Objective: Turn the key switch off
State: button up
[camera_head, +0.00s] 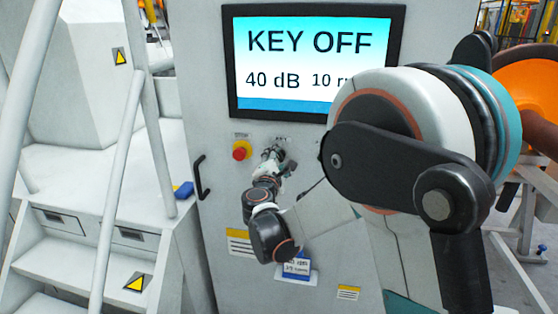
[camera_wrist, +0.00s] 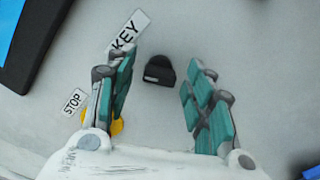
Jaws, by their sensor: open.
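The key switch (camera_wrist: 159,71) is a small black knob on the grey cabinet panel in the wrist view, beside a tilted KEY label (camera_wrist: 127,33). My gripper (camera_wrist: 160,60) is open, with one teal-padded finger on each side of the switch. The fingers look apart from it, and nothing is held. In the head view my gripper (camera_head: 273,154) is at the panel below the screen and hides the switch. The screen (camera_head: 315,62) reads KEY OFF, with 40 dB and a partly covered 10 value below.
A red stop button (camera_head: 241,150) on a yellow base is just left of my gripper; its yellow base (camera_wrist: 117,126) is partly hidden behind my left finger. A black door handle (camera_head: 201,177) and white stairs with rails (camera_head: 120,150) stand to the left.

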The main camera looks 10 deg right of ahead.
jog(key=v, duration=1.2)
